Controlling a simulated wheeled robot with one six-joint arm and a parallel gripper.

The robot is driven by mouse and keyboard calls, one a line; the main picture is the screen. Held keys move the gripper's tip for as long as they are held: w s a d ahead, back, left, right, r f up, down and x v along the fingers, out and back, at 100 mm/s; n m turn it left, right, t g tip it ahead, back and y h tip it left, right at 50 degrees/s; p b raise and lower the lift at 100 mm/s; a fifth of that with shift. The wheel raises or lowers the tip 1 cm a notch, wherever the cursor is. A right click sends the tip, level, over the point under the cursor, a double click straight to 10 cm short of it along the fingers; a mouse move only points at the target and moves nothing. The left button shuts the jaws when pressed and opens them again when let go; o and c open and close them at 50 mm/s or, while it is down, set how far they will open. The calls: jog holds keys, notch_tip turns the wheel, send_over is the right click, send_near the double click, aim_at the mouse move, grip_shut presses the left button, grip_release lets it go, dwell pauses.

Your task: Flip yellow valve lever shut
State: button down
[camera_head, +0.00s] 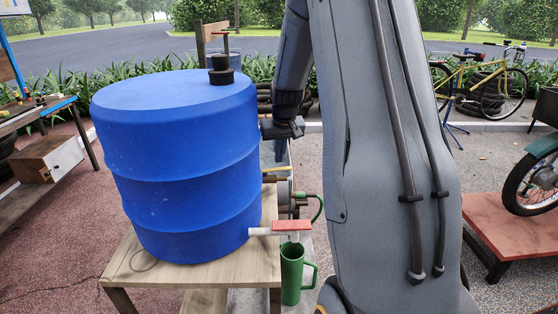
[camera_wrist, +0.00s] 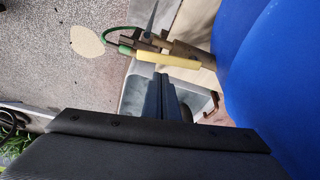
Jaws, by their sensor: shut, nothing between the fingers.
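The yellow valve lever (camera_head: 279,169) shows as a short bar just right of the blue drum, near a pipe fitting. In the wrist view the yellow lever (camera_wrist: 168,61) lies across the picture, just beyond my fingertips, beside a brownish fitting (camera_wrist: 152,40) with a green hose. My gripper (camera_head: 281,152) is above the lever in the head view, pointing down. In the wrist view my gripper (camera_wrist: 161,80) has its fingers together and empty. Whether the fingertips touch the lever I cannot tell. My arm hides part of the area to the right.
The blue drum (camera_head: 175,160) stands on a wooden table (camera_head: 130,265), close left of my gripper. Below the lever are a red-handled tap (camera_head: 292,226) and a green mug (camera_head: 292,275). A green hose (camera_head: 318,208) curves right of the fitting. A red platform (camera_head: 515,232) stands farther right.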

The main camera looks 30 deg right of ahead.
aim_at(281, 169)
jog(key=shift+b+v, duration=0.55)
jog(key=shift+v, duration=2.25)
jog(key=shift+s, duration=0.1)
